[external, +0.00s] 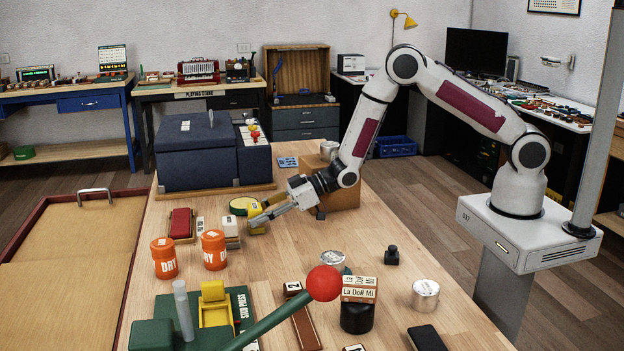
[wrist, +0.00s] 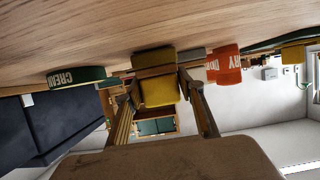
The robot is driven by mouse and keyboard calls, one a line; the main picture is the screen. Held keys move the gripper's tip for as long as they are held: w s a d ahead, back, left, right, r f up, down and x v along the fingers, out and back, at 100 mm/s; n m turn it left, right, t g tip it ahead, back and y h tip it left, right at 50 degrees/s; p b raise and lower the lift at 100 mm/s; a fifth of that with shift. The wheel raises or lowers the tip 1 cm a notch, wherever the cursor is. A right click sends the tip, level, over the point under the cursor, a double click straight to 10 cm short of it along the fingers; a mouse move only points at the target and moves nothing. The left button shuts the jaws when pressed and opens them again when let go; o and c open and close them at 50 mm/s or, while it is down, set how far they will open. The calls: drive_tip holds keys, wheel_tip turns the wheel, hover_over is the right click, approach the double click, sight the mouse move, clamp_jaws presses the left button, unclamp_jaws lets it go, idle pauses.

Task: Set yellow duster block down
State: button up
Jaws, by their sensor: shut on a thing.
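My gripper (external: 262,217) is low over the middle of the workbench, its fingers pointing left. It is shut on the yellow duster block (wrist: 158,91), which sits between the two fingers in the wrist view. The block has a yellow part and a darker olive-brown part on the side facing the wood. In the external view, only a small yellow patch of the block (external: 257,229) shows below the fingertips. The block is at or very close to the bench top; I cannot tell whether it touches.
A green tin with yellow top (external: 243,205) stands close behind the fingers. A white-and-dark block (external: 231,231) and a red block (external: 182,224) lie to the left. Orange jars (external: 214,250) stand in front.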

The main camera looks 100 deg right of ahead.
drive_tip(key=shift+f, duration=0.15)
drive_tip(key=o, duration=1.1)
drive_tip(key=shift+o, duration=0.2)
drive_tip(key=shift+r, duration=0.2)
drive_tip(key=shift+s+r, duration=0.2)
drive_tip(key=shift+s, duration=0.25)
drive_tip(key=shift+v, duration=3.3)
